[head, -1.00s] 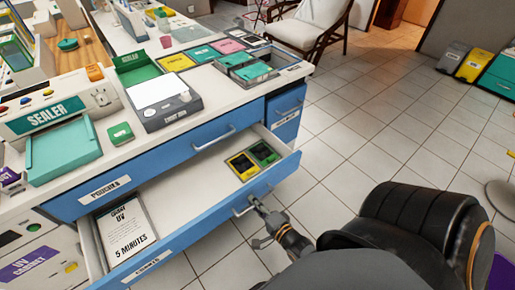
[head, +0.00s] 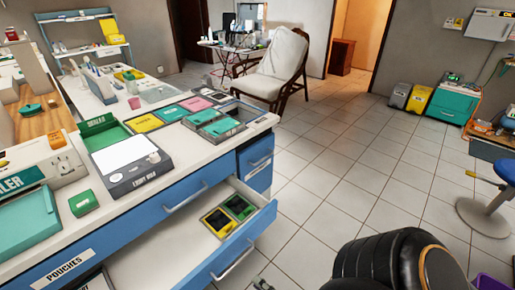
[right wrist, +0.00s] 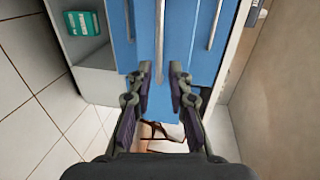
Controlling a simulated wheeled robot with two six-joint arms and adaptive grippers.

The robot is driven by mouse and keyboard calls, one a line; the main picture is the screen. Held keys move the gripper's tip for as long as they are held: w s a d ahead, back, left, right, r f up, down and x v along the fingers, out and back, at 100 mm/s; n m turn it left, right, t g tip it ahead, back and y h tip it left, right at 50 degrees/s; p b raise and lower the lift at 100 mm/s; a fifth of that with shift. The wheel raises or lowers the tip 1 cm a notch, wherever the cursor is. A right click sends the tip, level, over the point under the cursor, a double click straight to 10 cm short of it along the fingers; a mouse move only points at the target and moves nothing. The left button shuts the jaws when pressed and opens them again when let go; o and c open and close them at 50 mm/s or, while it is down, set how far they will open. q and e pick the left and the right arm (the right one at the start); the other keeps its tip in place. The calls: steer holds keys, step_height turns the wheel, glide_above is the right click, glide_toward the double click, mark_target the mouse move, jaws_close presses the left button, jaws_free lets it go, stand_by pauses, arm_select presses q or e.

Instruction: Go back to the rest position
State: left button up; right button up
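My right gripper (right wrist: 161,70) is open in the right wrist view, its two fingers apart with nothing held. A long drawer handle (right wrist: 160,35) runs vertically there and shows in the gap between the fingertips; I cannot tell the exact distance. In the head view only a small tip of the right gripper (head: 262,284) shows at the bottom edge, below the handle of the open drawer (head: 150,262). My left gripper is not in view.
The drawer, holding a yellow case (head: 219,222) and a green case (head: 239,207), sticks out from the counter (head: 215,150). A sealer (head: 25,205) stands at the left. A stool (head: 487,215) stands at far right.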

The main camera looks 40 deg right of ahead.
steer(key=s+d+f+n+g+p, duration=0.1)
steer(key=s+f+n+g+p, duration=0.15)
steer(key=f, duration=0.45)
steer(key=s+d+f+n+g+h+p, duration=0.1)
steer(key=s+f+n+g+p, duration=0.1)
steer(key=f+n+g+p, duration=0.3)
steer(key=s+d+f+n+g, duration=0.1)
steer(key=s+f+n, duration=0.15)
steer(key=f, duration=0.55)
steer(key=s+f+n+g+p, duration=0.3)
steer(key=s+f+n+g, duration=0.3)
steer(key=s+f+n, duration=0.1)
steer(key=shift+s+d+n+p, duration=0.4)
steer(key=shift+s+n, duration=0.1)
steer(key=shift+s, duration=0.75)
